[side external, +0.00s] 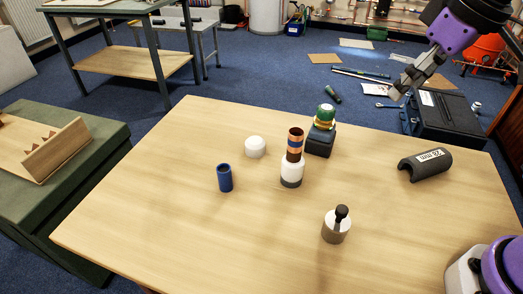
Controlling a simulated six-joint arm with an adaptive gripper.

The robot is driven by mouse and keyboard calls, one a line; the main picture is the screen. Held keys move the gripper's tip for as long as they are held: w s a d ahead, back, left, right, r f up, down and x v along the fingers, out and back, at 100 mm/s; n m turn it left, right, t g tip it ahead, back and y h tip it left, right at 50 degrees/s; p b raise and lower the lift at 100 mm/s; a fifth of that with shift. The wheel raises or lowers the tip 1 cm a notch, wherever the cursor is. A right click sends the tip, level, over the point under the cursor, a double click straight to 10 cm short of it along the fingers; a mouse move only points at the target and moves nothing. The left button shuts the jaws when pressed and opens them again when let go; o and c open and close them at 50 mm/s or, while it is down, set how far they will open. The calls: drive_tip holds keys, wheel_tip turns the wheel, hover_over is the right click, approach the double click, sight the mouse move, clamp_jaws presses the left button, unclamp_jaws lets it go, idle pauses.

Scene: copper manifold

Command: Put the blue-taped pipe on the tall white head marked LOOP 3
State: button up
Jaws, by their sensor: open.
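A copper pipe (295,143) with a blue tape band and a dark upper end stands upright in the middle of the table. It sits on top of a tall white head (291,170) with a grey foot. No LOOP 3 marking can be read on the head from here. My gripper (397,92) is at the upper right, raised well away from the pipe, open with nothing seen in it. Whether the pipe is fully seated in the head cannot be told.
On the wooden table (150,225) stand a low white cap (255,147), a blue tube (224,178), a green-topped brass piece on a black block (320,138), a grey cylinder with a black knob (336,229) and a black "28 mm" half-sleeve (424,166). The front left is clear.

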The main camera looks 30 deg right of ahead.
drive_tip(key=s+d+f+m+t, duration=0.1)
drive_tip(key=s+d+f+m, duration=0.1)
drive_tip(key=s+f, duration=0.3)
drive_tip(key=shift+s+d+t, duration=0.3)
drive_tip(key=shift+s+d, duration=0.1)
drive_tip(key=shift+d, duration=0.1)
